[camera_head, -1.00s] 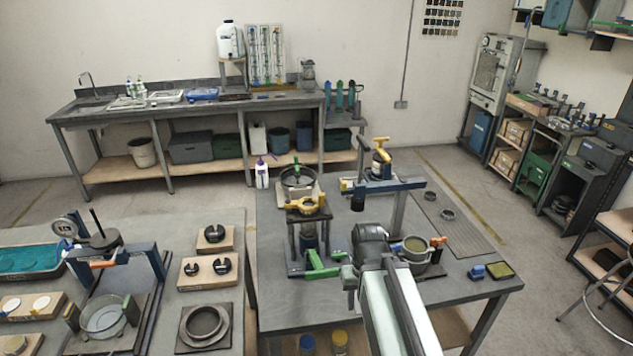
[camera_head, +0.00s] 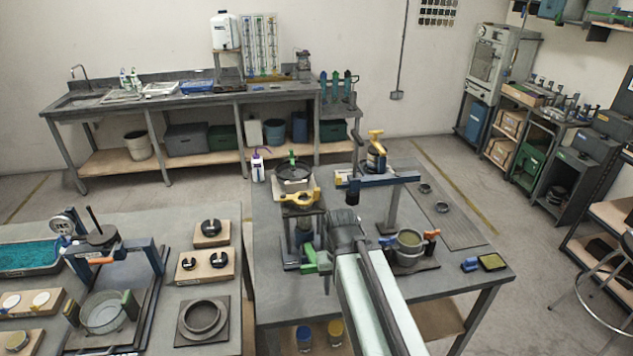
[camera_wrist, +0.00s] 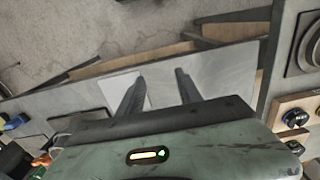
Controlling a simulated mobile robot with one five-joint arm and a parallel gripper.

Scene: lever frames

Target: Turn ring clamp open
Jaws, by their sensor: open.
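A yellow ring clamp (camera_head: 300,198) with side lugs sits on an upright stand near the middle of the right-hand bench, in the head view. A green lever-like part (camera_head: 318,260) shows low on the same stand, just left of my wrist. My dark wrist is in front of and to the right of the stand, below the ring clamp in the picture. In the wrist view my gripper (camera_wrist: 160,92) is open and empty, its two dark fingers apart over a grey surface. The ring clamp is not recognisable in the wrist view. My fingertips are hidden in the head view.
A round dark pan (camera_head: 293,174) is behind the ring clamp.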

